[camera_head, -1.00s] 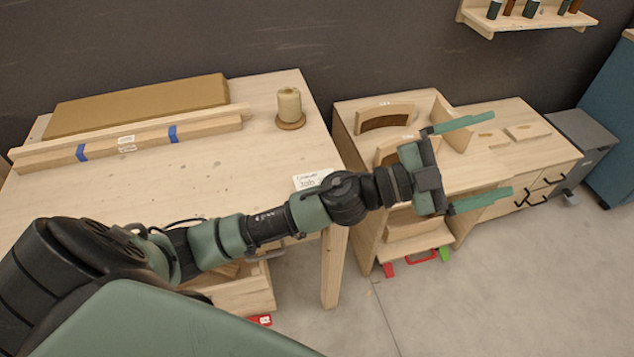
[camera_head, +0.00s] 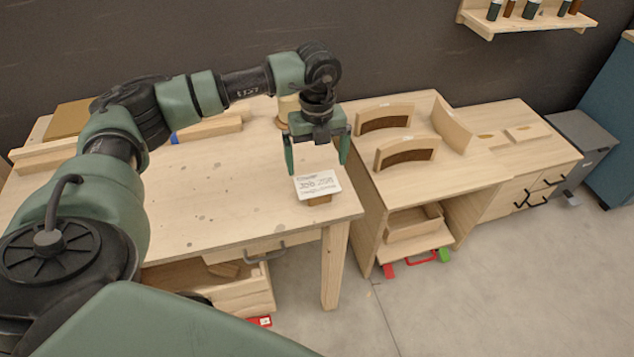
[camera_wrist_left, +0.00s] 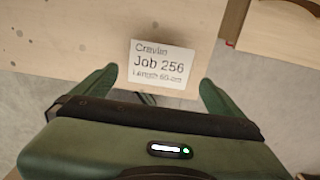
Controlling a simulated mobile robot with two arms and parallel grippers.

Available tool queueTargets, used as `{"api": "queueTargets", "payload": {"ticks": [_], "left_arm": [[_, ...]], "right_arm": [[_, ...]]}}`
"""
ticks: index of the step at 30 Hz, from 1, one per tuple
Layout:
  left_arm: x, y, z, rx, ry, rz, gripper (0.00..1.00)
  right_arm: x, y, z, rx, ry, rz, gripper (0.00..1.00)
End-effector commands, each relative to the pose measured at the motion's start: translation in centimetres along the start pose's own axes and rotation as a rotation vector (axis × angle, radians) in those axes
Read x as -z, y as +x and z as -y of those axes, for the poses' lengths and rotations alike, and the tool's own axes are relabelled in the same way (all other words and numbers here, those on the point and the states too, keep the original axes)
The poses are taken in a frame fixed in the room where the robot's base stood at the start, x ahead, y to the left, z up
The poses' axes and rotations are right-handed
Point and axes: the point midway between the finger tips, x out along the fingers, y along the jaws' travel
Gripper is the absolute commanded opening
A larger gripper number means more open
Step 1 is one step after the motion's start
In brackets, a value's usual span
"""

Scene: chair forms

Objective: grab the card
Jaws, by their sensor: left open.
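In the left wrist view the card (camera_wrist_left: 161,67) reads "Job 256" and lies between and just beyond the two open fingertips (camera_wrist_left: 157,75). Nothing is held. I cannot tell the exact height gap between fingers and card. My right gripper is not in view.
A cabinet (camera_head: 455,165) with curved wooden chair parts (camera_head: 385,118) stands right of the table. Wooden bars (camera_head: 210,128) lie at the table's back, and a spool (camera_head: 287,105) stands partly hidden behind my arm. An open drawer (camera_head: 225,290) juts out below. The middle tabletop is clear.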

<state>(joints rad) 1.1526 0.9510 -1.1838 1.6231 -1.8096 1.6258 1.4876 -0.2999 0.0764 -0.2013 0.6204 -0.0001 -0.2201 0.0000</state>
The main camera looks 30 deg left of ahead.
Motion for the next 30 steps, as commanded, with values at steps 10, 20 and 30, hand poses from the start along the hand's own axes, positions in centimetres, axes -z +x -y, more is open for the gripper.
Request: {"api": "queueTargets", "payload": {"ticks": [10,20,30], "left_arm": [[0.2,4.6,-0.1,0.001,0.003,-0.003,1.0],[0.2,5.6,0.0,0.003,0.004,-0.003,1.0],[0.2,5.9,0.0,0.004,0.004,-0.003,1.0]], "right_arm": [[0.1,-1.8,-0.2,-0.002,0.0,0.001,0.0],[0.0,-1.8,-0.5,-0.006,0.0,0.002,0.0],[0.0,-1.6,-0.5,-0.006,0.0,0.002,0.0]]}}
